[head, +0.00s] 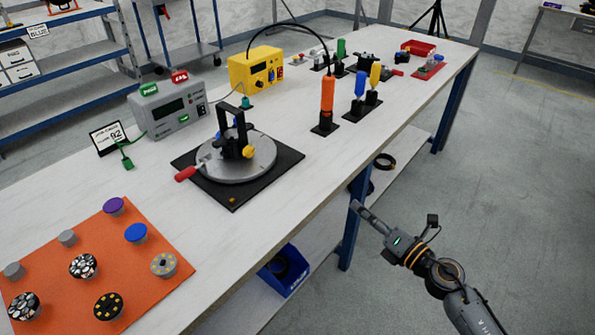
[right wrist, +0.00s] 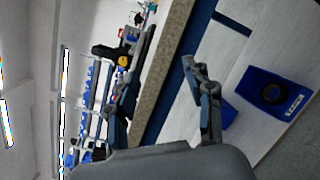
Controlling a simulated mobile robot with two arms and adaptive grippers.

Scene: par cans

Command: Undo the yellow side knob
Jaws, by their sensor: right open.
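The yellow side knob (head: 248,152) sticks out of the side of a black upright fixture (head: 234,128). The fixture stands on a round grey turntable (head: 252,162) with a red-handled lever (head: 187,173), on a black base plate. My right gripper (head: 362,208) is open and empty, out past the front edge of the workbench, well apart from the knob. Its spread fingers also show in the right wrist view. My left gripper is not in view.
The workbench (head: 80,185) holds an orange mat (head: 45,250) with several round knobs, a grey meter (head: 172,108), a yellow box (head: 256,70) and upright coloured-handled tools (head: 327,95). A blue bin (head: 290,270) sits on the lower shelf. Open floor lies to the right.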

